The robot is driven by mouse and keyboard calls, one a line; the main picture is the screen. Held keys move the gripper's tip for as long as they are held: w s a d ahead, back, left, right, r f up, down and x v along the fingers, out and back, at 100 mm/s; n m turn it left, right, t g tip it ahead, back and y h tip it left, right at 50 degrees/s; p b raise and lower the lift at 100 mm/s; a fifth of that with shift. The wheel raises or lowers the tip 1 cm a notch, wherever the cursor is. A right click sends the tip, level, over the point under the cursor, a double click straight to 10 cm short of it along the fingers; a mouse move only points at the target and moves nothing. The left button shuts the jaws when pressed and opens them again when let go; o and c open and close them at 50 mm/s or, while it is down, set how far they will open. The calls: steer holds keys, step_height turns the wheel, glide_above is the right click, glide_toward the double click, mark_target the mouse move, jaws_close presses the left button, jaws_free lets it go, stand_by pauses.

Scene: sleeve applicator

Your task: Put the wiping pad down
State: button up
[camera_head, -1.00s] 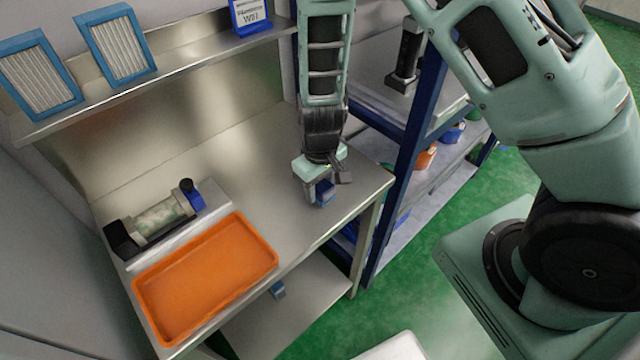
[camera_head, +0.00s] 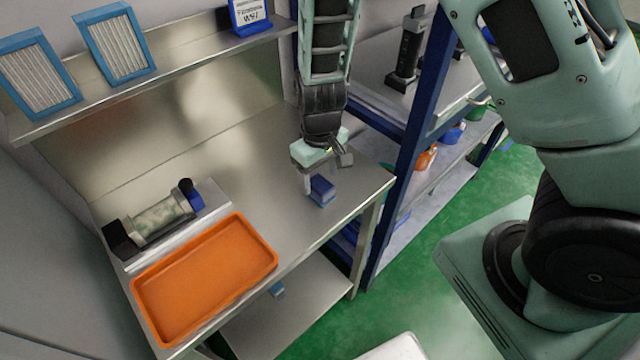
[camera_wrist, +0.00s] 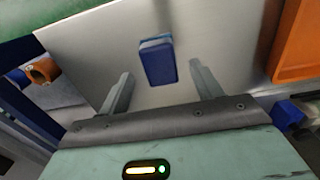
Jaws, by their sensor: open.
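The wiping pad (camera_head: 322,191), a small blue block with a paler top layer, stands on the steel bench near its right end. It also shows in the wrist view (camera_wrist: 158,62), beyond and between the fingertips. My gripper (camera_head: 322,172) is open and empty. It is just above the pad and apart from it.
An orange tray (camera_head: 205,280) lies at the bench's front left. A roller-like device with a clear cylinder (camera_head: 160,215) stands behind it. A blue-framed rack (camera_head: 400,150) is right of the bench. The bench (camera_head: 255,165) is clear between device and pad.

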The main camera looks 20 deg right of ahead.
mark_target(320, 184)
step_height(320, 184, up, 7)
steer(key=s+a+r+n, duration=0.2)
steer(key=s+r, duration=0.3)
steer(key=s, duration=0.5)
steer(key=s+a+r+n, duration=0.2)
steer(key=s+a+r, duration=0.2)
steer(key=s, duration=0.6)
step_height(320, 184, up, 3)
steer(key=shift+a+f+y, duration=0.15)
steer(key=shift+f+y, duration=0.05)
steer(key=shift+y, duration=0.1)
steer(key=shift+s+f+b, duration=0.1)
steer(key=shift+b, duration=0.2)
